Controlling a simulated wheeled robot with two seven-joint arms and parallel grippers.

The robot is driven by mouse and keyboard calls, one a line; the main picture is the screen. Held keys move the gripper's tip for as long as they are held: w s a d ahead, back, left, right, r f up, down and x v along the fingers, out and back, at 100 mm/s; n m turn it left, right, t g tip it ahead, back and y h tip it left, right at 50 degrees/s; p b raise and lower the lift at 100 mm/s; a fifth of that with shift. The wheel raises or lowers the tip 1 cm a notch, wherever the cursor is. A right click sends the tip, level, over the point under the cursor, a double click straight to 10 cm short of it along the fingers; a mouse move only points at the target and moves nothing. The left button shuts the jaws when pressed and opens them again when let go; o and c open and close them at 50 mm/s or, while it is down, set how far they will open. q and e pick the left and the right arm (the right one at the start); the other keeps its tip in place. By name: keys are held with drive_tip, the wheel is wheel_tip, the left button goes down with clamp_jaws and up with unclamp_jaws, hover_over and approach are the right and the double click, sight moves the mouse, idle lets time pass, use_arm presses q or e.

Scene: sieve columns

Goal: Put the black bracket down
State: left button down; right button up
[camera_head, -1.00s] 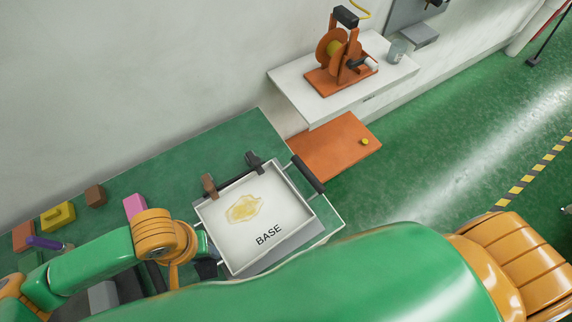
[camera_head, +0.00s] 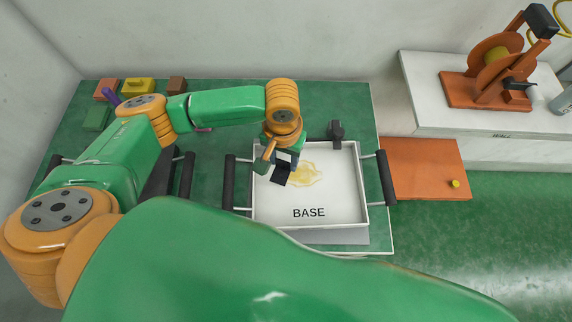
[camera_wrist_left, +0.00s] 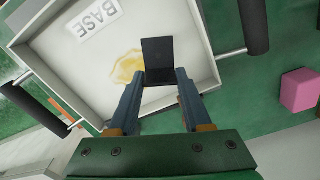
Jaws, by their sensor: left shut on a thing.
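My left gripper (camera_head: 284,160) is over the left part of the white tray marked BASE (camera_head: 340,206), pointing down. It is shut on the black bracket (camera_head: 281,176). In the left wrist view the bracket (camera_wrist_left: 157,55) is a flat dark plate between the tips of the two blue fingers (camera_wrist_left: 158,78), with the tray (camera_wrist_left: 55,55) beneath. I cannot tell whether the bracket touches the tray floor. A yellow patch (camera_head: 308,174) lies on the tray floor beside it. My right gripper is not in view.
The tray has black side handles (camera_head: 385,178). A dark clip (camera_head: 337,131) is at its back edge. Coloured blocks (camera_head: 138,86) stand at the back left of the green table (camera_head: 335,92). A pink block (camera_wrist_left: 300,90) is beside the tray. An orange board (camera_head: 425,165) lies to the right.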

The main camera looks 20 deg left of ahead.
sight(286, 165)
use_arm(q)
drive_tip(key=shift+w+d+f, duration=0.1)
drive_tip(key=shift+w+f, duration=0.15)
drive_tip(key=shift+f, duration=0.85)
drive_tip(key=shift+w+d+f, duration=0.1)
drive_tip(key=shift+w+f, duration=0.15)
drive_tip(key=shift+f, duration=0.8)
drive_tip(key=shift+f, duration=0.1)
drive_tip(key=shift+c, duration=1.7)
unclamp_jaws()
wheel_tip(286, 165, up, 12)
drive_tip(key=shift+p, duration=0.4)
